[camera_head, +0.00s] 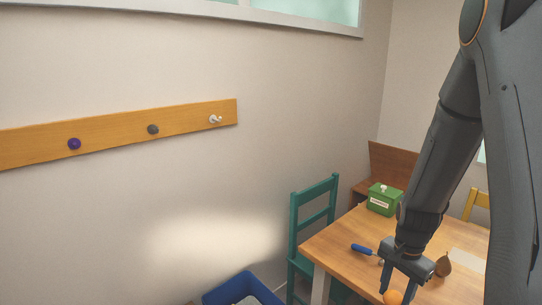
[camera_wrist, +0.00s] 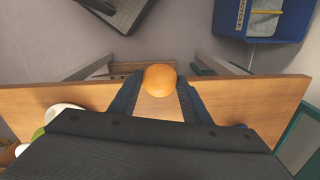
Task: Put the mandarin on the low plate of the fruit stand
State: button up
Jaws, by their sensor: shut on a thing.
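The mandarin (camera_wrist: 160,80) is a round orange fruit between the two fingers of my gripper (camera_wrist: 158,92) in the wrist view. My gripper is shut on it. In the head view my gripper (camera_head: 400,284) points down over the near part of the wooden table, with the mandarin (camera_head: 393,297) low between its fingers at the bottom edge. The fruit stand cannot be made out for certain. A white round dish edge (camera_wrist: 66,113) with a green thing beside it shows at the left of the wrist view, partly hidden by my gripper body.
On the wooden table (camera_head: 340,240) are a green box (camera_head: 383,199), a blue-handled tool (camera_head: 362,249) and a brown pear-like thing (camera_head: 443,266). A teal chair (camera_head: 294,230) stands at the table's left. A blue bin (camera_head: 240,289) is on the floor.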

jog(key=w+a+f+n, duration=0.2)
jog(key=a+f+n, duration=0.1)
jog(key=a+n, duration=0.3)
jog(key=w+a+f+n, duration=0.2)
jog(key=a+f+n, duration=0.1)
jog(key=a+n, duration=0.3)
jog(key=a, duration=0.2)
jog(key=shift+a, duration=0.3)
